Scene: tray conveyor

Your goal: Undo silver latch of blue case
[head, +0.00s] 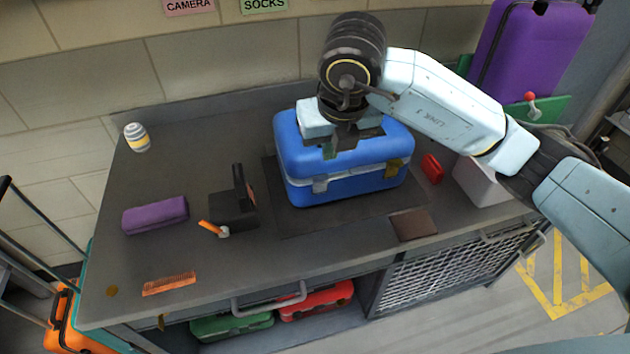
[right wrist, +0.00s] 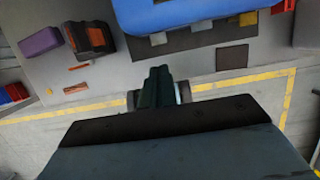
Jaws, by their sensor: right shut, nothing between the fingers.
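The blue case (head: 345,186) lies closed on a dark mat on the bench; its front edge also shows at the top of the right wrist view (right wrist: 190,14). The silver latch (head: 320,185) is on the left of its front, and shows as a grey tab in the right wrist view (right wrist: 158,39). A brass-coloured latch (head: 393,168) is on the right of the front. I cannot tell whether either latch is fastened. My right gripper (head: 329,151) is shut and empty, above the case's front lid area, apart from the silver latch. My left gripper is not in view.
A brown wallet (head: 413,225), red item (head: 432,168) and white box (head: 480,182) are right. The bench front is mostly clear.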

